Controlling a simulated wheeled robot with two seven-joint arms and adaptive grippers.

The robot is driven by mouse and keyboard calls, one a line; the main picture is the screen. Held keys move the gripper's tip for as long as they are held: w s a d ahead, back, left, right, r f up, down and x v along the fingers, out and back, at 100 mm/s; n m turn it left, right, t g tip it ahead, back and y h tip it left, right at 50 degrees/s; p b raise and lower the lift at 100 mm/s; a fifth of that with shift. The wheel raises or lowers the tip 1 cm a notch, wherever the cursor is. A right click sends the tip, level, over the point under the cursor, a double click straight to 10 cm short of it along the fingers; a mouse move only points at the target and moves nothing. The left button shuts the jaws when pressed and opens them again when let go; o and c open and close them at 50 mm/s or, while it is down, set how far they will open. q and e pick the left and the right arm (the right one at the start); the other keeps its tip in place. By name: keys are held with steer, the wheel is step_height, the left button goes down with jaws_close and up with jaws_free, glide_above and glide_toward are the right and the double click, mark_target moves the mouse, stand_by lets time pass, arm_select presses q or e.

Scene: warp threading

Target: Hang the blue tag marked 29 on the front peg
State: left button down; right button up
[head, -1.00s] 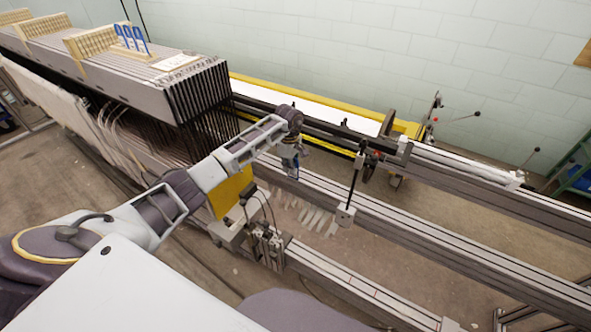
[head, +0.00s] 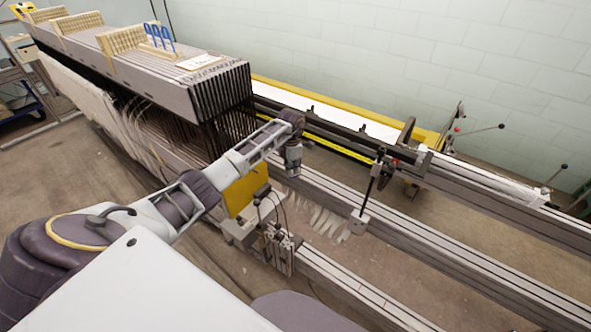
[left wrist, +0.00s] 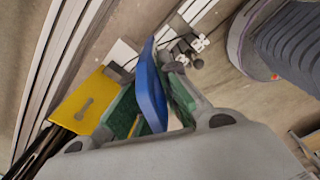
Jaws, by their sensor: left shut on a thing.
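My left gripper (head: 293,168) hangs over the rails just right of the tall dark rack's end. In the left wrist view my left gripper (left wrist: 153,100) has its green-padded fingers closed on a flat blue tag (left wrist: 150,85). The tag is seen nearly edge-on, and its number cannot be read. In the head view the held tag cannot be made out. Three other blue tags (head: 159,37) stand on top of the machine at the upper left, by a tan block. I cannot pick out the front peg. My right gripper is not in view.
The long grey machine top (head: 150,60) carries tan blocks (head: 121,40) and a white label (head: 200,62). A yellow panel (head: 245,190) stands below my left forearm. Long rails (head: 450,250) and an upright post with a white block (head: 360,217) lie to the right.

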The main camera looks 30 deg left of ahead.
arm_select(q)
steer(key=s+a+f+m, duration=0.1)
steer(key=a+f+m, duration=0.15)
steer(key=m, duration=0.95)
steer(key=a+f+m, duration=0.1)
steer(key=a+m, duration=0.3)
steer(key=m, duration=0.8)
steer(key=s+a+f+m, duration=0.1)
steer(key=a+m, duration=0.2)
steer(key=m, duration=0.9)
step_height(320, 180, down, 7)
steer(key=n+b, duration=0.4)
steer(key=n, duration=0.2)
steer(key=shift+w+b, duration=0.15)
steer(key=shift+b, duration=0.15)
stand_by(0.5)
